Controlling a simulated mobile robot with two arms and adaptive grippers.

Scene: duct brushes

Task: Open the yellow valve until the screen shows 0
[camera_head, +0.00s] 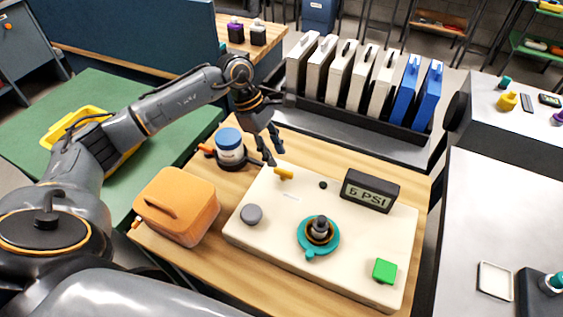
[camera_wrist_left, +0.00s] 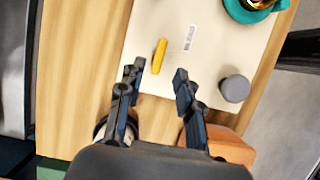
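The yellow valve (camera_head: 284,173) is a small bar handle near the back left edge of a cream panel (camera_head: 285,240). It also shows in the left wrist view (camera_wrist_left: 159,56). The screen (camera_head: 370,190) is a dark box at the back right of the panel and reads "5 PSI" or "6 PSI"; I cannot tell the digit surely. My left gripper (camera_head: 273,158) is open and empty, just behind and above the valve. In the left wrist view its fingers (camera_wrist_left: 158,75) are spread apart, with the valve just beyond them. My right gripper is not in view.
A grey knob (camera_head: 251,215), a teal ring fitting (camera_head: 319,236) and a green button (camera_head: 384,271) sit on the panel. A blue-lidded jar (camera_head: 230,148) stands close left of my gripper. An orange box (camera_head: 176,206) stands at the front left. A rack of white and blue cases (camera_head: 361,82) stands behind.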

